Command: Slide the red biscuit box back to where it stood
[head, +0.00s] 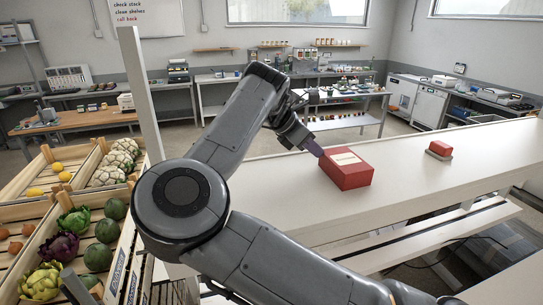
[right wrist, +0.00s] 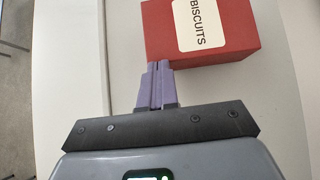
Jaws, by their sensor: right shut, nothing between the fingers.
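The red biscuit box (head: 352,180) lies on the white counter, its pale label facing up. In the right wrist view the box (right wrist: 225,45) fills the upper right, with "BISCUITS" on its label. My right gripper (head: 319,153) is at the box's left side in the head view, with its purple fingers shut and empty. In the right wrist view the fingertips (right wrist: 158,64) meet the edge of the box near one corner; I cannot tell whether they press on it. My left gripper is not in view.
A small red block on a grey base (head: 439,149) stands farther right on the white counter (head: 440,183). The counter is clear between it and the box. Vegetable crates (head: 113,203) stand at the left. A white post (head: 138,85) rises near the counter's left end.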

